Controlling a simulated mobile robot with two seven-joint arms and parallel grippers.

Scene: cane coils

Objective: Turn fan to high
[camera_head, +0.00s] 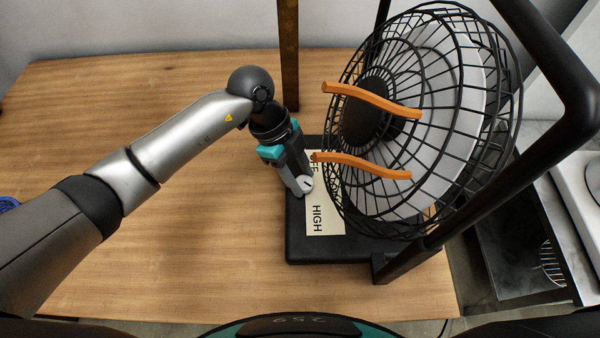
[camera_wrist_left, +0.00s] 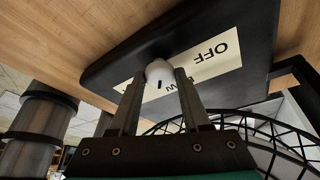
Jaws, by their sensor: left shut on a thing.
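The black fan (camera_head: 420,110) stands on a dark base (camera_head: 300,225) on the wooden table, its cage facing left. A cream label on the base (camera_head: 325,220) reads HIGH at the near end; OFF shows on the label in the left wrist view (camera_wrist_left: 222,55), with partly covered lettering beside the knob. The small white knob (camera_head: 306,184) sits on the label's left edge and has a dark mark; it also shows in the left wrist view (camera_wrist_left: 158,72). My left gripper (camera_head: 301,186) is shut on the knob, its fingers on either side. My right gripper is not in view.
Two orange ribbons (camera_head: 372,100) stick out from the cage just right of my left gripper. A brown post (camera_head: 289,60) stands behind it, and a black frame (camera_head: 540,130) passes on the right. The table's left part (camera_head: 100,110) is clear.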

